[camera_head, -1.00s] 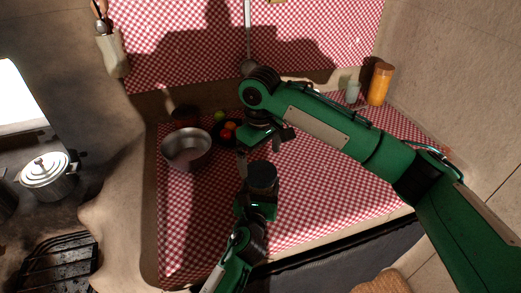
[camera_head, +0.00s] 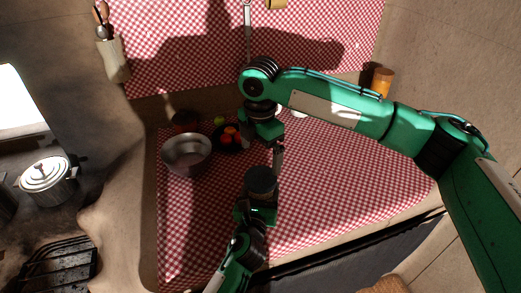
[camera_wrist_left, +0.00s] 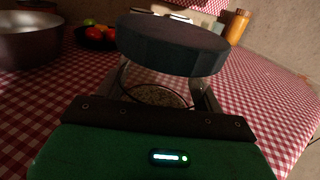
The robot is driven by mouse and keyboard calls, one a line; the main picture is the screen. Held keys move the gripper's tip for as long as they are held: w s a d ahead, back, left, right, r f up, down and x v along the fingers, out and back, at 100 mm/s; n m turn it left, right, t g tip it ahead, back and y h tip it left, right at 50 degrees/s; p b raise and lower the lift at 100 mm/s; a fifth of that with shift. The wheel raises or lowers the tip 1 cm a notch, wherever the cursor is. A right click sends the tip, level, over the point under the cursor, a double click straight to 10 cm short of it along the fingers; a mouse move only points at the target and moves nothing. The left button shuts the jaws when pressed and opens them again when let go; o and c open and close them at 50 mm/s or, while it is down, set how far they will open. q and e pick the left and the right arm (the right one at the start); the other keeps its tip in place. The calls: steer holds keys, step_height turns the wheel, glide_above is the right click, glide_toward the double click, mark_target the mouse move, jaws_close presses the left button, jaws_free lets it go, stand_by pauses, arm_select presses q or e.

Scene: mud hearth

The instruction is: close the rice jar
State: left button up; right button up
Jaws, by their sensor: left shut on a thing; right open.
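The rice jar is clear glass with pale rice (camera_wrist_left: 157,95) inside, low in the left wrist view. Its dark round lid (camera_wrist_left: 172,43) lies over the mouth; I cannot tell whether it is fully seated. In the head view the lid (camera_head: 261,181) shows as a dark disc above my left gripper (camera_head: 257,208). My left gripper is shut on the jar, with a finger at each side of the glass. My right gripper (camera_head: 264,146) is open and empty, just above and beyond the lid, apart from it.
A metal bowl (camera_head: 187,153) and a dark plate of fruit (camera_head: 228,138) stand to the left on the checked cloth (camera_head: 340,190). An orange jar (camera_head: 382,80) is at the back right, partly behind my right arm. A lidded pot (camera_head: 47,178) sits far left. The cloth's right side is clear.

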mark_target(261, 177)
arm_select(q)
steer(key=shift+f, duration=0.1)
stand_by(0.3)
arm_select(e)
steer(key=shift+f, duration=4)
steer(key=c, duration=1.1)
